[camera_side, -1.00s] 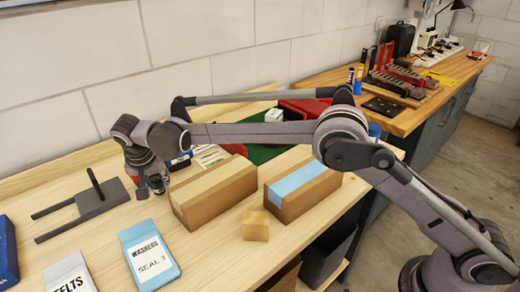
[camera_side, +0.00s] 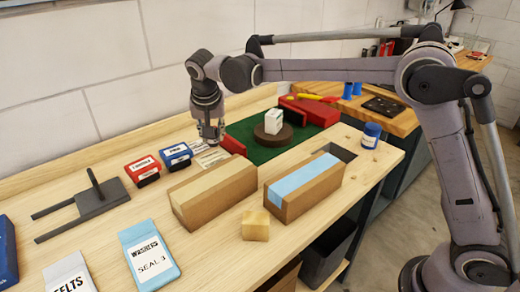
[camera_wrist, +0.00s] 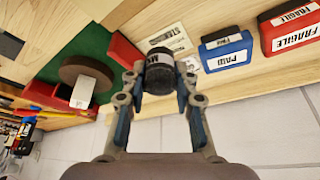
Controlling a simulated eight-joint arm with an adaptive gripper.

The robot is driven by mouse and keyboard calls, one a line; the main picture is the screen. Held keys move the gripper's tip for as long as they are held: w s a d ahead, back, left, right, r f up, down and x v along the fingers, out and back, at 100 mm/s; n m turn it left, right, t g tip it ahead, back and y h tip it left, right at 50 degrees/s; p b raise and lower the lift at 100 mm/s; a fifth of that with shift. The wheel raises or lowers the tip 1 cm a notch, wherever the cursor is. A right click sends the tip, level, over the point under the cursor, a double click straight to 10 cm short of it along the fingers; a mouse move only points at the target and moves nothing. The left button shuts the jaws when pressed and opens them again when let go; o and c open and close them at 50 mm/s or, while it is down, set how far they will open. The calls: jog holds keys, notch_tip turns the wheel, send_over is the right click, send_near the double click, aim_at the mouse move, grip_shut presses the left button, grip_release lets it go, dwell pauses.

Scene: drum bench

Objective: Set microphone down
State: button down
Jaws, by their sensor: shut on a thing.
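The microphone (camera_wrist: 160,72) appears as a short black cylinder with a white label band, partly readable, starting with "M". My gripper (camera_wrist: 158,90) is shut on it, one finger on each side. In the side view my gripper (camera_side: 211,138) points down above the bench, behind the tan-taped carton and left of the green mat. The microphone is hard to make out there. The gap between it and the bench top cannot be told.
A green mat (camera_side: 262,152) carries a round brown disc (camera_side: 272,138) with a white box (camera_side: 274,121) on it. Blue (camera_side: 175,156) and red (camera_side: 143,170) labelled boxes stand left. Two cartons (camera_side: 213,193) (camera_side: 304,187) stand in front. A printed sheet (camera_wrist: 172,40) lies near my gripper.

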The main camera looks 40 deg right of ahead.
jog(key=s+d+m+g+h, duration=0.1)
jog(key=s+d+m, duration=0.1)
jog(key=s+d, duration=0.75)
jog(key=s+d+m, duration=0.2)
jog(key=s+d, duration=0.4)
jog(key=d, duration=0.7)
jog(key=w+a+f, duration=0.2)
jog(key=a, duration=0.1)
jog(key=w+a+f, duration=0.2)
jog(key=a+f, duration=0.1)
jog(key=w+a+f, duration=0.2)
jog(key=a, duration=0.1)
jog(key=shift+a+f, duration=0.25)
jog(key=shift+f, duration=1.95)
jog(key=shift+f, duration=0.15)
jog(key=c, duration=1)
grip_release()
jog(key=shift+c, duration=0.2)
